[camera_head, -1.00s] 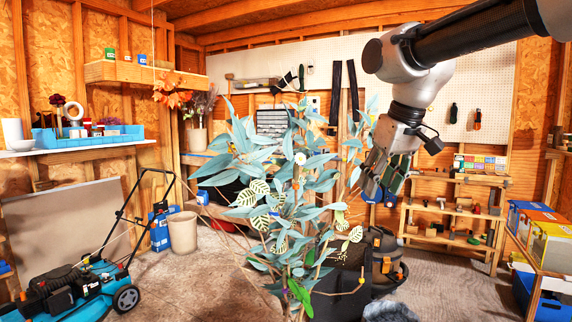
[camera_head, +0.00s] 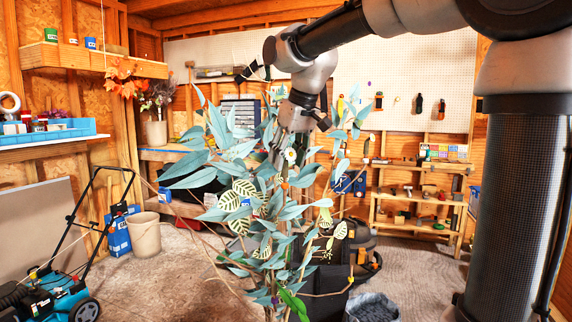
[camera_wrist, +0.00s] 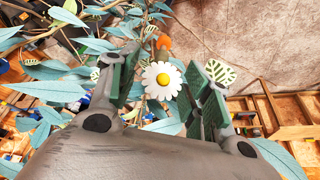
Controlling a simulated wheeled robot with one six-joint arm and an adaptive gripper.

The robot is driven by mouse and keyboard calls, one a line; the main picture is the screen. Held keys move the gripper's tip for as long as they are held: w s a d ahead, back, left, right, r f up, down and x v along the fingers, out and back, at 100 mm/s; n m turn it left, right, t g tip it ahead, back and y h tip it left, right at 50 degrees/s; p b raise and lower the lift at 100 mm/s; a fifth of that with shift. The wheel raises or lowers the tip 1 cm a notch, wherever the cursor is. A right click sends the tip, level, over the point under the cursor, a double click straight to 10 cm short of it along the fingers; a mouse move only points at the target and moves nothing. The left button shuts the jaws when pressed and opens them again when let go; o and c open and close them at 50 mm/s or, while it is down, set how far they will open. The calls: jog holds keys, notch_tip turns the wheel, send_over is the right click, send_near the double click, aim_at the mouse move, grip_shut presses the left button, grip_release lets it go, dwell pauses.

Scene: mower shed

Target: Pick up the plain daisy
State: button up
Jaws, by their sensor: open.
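The plain daisy (camera_wrist: 161,80), white petals around a yellow centre, shows between the two green-padded fingers of my gripper (camera_wrist: 163,84) in the wrist view. The fingers are apart and the daisy is not gripped. In the head view the daisy (camera_head: 290,155) stands in the upper middle of a leafy blue-green plant (camera_head: 215,172). There my gripper (camera_head: 284,150) reaches down into the plant from above, just by the daisy. Leaves and the daisy partly hide its fingertips, and the gap in depth is hard to tell.
An orange bloom (camera_wrist: 163,43) sits just beyond the daisy in the wrist view. Yellow-green patterned leaves (camera_wrist: 220,72) and long blue leaves crowd both fingers. A lawn mower (camera_head: 60,300), a beige bin (camera_head: 144,235) and a wooden shelf (camera_head: 415,205) stand around the plant.

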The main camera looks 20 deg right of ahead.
jog(key=shift+x, duration=0.85)
jog(key=c, duration=0.5)
jog(key=shift+c, duration=0.3)
